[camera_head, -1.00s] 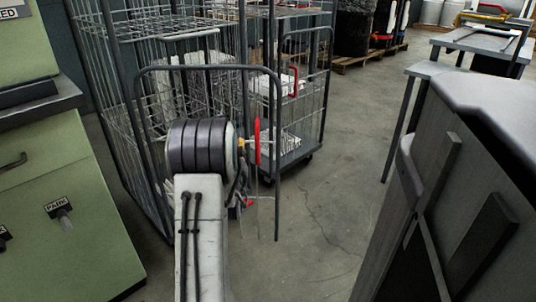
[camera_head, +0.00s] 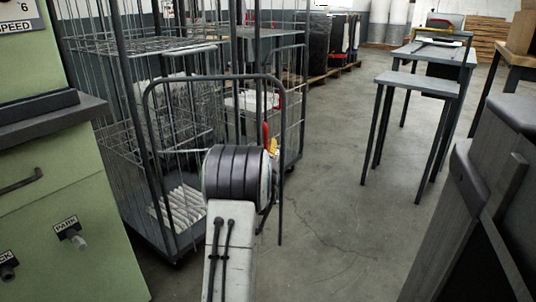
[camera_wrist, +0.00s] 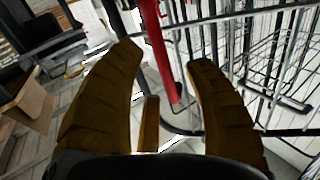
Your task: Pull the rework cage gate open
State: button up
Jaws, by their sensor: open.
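The rework cage gate (camera_head: 215,78) is a dark tubular frame at the front of the wire cage (camera_head: 118,60). Its red upright handle (camera_head: 265,134) is near its right post. My gripper (camera_head: 271,150) is at the handle, mostly hidden behind my dark wrist. In the wrist view, my gripper (camera_wrist: 168,62) is open, with one brown finger on each side of the red handle (camera_wrist: 158,48). The handle stands between the fingers, nearer the right one, with no clear grip on it. I cannot tell how far the gate stands from its closed position.
A green cabinet (camera_head: 65,200) with a dark ledge stands close on the left. A grey table (camera_head: 420,82) stands at the back right, and a dark unit (camera_head: 480,200) is close on the right. The concrete floor (camera_head: 335,215) between is clear.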

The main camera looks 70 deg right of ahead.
jog(key=shift+b+x, duration=0.5)
jog(key=shift+x, duration=1.3)
grip_shut()
